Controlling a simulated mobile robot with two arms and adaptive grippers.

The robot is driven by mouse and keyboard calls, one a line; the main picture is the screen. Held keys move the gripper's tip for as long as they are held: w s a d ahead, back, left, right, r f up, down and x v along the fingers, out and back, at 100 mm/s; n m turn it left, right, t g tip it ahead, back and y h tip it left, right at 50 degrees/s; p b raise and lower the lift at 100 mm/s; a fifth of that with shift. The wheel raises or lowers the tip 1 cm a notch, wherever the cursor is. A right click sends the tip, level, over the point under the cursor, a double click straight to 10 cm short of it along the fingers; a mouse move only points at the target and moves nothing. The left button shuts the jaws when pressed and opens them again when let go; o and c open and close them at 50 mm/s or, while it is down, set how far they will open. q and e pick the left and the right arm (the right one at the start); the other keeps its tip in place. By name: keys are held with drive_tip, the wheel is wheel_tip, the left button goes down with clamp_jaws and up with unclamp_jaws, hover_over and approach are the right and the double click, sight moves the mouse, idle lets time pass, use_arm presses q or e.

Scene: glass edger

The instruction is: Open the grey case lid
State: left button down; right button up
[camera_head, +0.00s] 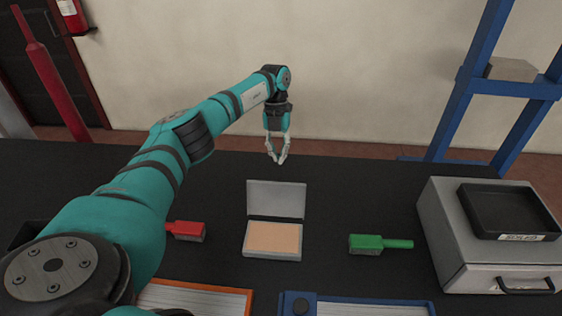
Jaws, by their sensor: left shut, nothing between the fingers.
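A small grey case (272,256) sits on the black table in the middle of the view, with a flat tan inside (272,237). Its grey lid (276,199) stands up, raised at the far side of the case and leaning back a little. My left gripper (278,161) points down just above and behind the lid's top edge in the picture, apart from it. Its fingers are shut with nothing between them. My right gripper is not in view.
A red-handled tool (187,230) lies left of the case beside my left arm, and a green one (368,244) lies right. A larger grey box (447,232) with a black tray (508,212) on top stands at right. Orange-edged (247,300) and blue-edged (425,308) items line the front.

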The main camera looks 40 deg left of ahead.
sight(276, 198)
use_arm(q)
wheel_tip(276, 198, up, 6)
drive_tip(key=s+d+m+t+y+b, duration=0.15)
drive_tip(key=m+b, duration=0.55)
drive_tip(key=m, duration=2.7)
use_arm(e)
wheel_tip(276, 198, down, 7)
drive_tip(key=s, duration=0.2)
use_arm(q)
drive_tip(key=s+d+f+p, duration=0.2)
drive_tip(key=s+f+p, duration=0.1)
drive_tip(key=f+p, duration=0.3)
drive_tip(key=shift+s+f+m+y+p, duration=0.15)
drive_tip(key=shift+f+m+y+p, duration=0.25)
drive_tip(key=shift+f, duration=0.9)
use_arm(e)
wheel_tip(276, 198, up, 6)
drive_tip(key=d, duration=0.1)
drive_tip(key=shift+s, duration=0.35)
